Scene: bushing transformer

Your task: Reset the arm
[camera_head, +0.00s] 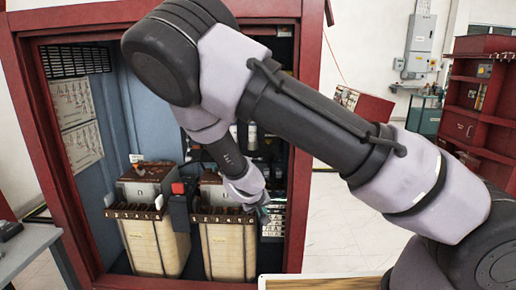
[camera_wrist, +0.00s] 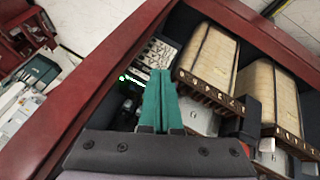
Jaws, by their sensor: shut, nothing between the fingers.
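My arm reaches from the lower right of the head view across the front of an open red cabinet (camera_head: 301,60). My gripper (camera_head: 263,212) is inside the cabinet opening, close to the right-hand transformer unit (camera_head: 228,248). In the wrist view my gripper (camera_wrist: 161,75) has two green fingers lying together, shut with nothing held. The fingertips point toward a panel with rows of labels (camera_wrist: 156,53) and small green lights. Whether the fingers touch anything cannot be told.
A second transformer unit (camera_head: 152,246) stands left of the first, with a red-topped dark block (camera_head: 179,189) between them. The red cabinet frame (camera_wrist: 95,80) borders the opening closely. A grey table (camera_head: 28,252) is at left, red shelving (camera_head: 480,105) at right. Floor (camera_head: 335,225) right of the cabinet is clear.

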